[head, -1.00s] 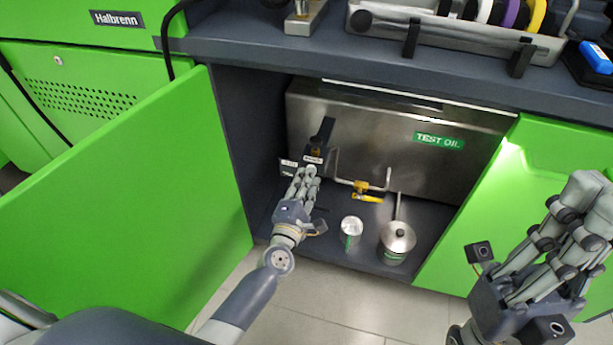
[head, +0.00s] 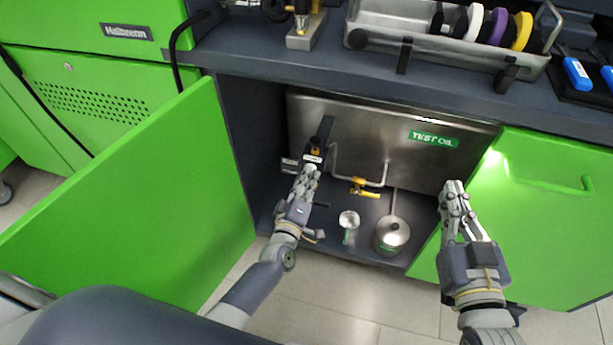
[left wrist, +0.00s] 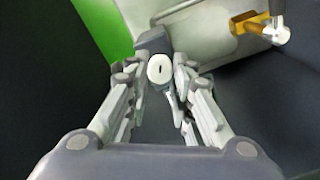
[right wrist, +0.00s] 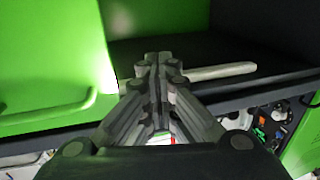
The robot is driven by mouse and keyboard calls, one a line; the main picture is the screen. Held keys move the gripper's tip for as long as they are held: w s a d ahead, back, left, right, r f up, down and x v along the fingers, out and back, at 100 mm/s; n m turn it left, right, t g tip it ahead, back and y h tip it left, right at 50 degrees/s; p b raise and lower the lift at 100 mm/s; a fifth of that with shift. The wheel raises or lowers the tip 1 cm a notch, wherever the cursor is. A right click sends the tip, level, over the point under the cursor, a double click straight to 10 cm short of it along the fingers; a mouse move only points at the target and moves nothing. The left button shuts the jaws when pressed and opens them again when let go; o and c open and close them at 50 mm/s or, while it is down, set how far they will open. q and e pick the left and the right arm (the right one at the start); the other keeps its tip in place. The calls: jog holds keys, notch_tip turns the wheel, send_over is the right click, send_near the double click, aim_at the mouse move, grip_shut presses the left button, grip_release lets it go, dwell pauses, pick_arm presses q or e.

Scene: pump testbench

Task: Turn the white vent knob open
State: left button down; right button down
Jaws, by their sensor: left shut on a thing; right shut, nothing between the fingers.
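The white vent knob (left wrist: 160,71) is a round white cap with a dark slot, at the far end between the fingertips in the left wrist view. My left gripper (left wrist: 158,88) is shut on it, with fingers on both sides. In the head view my left gripper (head: 309,177) reaches into the cabinet just below a dark fitting with small labels (head: 313,154). The knob is hidden there by the fingers. My right gripper (head: 453,192) is shut and empty near the cabinet's right edge. Its fingertips (right wrist: 163,68) meet in the right wrist view.
The steel TEST OIL tank (head: 400,150) fills the cabinet's back. Open green doors flank the cabinet, left (head: 140,190) and right (head: 545,220).

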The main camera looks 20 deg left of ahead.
pick_arm(q)
jog(key=shift+d+f+m, duration=0.1)
jog(key=shift+d+m, duration=0.1)
jog(key=shift+m, duration=0.3)
pick_arm(e)
jog(key=shift+s+d+f+g, duration=0.15)
jog(key=shift+f+g, duration=0.2)
jog(key=shift+f, duration=0.3)
jog(key=shift+s+d+f+g, duration=0.1)
jog(key=shift+f+g, duration=0.25)
jog(key=shift+f, duration=0.25)
pick_arm(q)
jog(key=c, duration=1.4)
grip_release()
jog(key=shift+o, duration=0.2)
pick_arm(e)
jog(key=shift+w, duration=0.1)
pick_arm(q)
jog(key=shift+a, duration=0.1)
jog(key=s, duration=1.2)
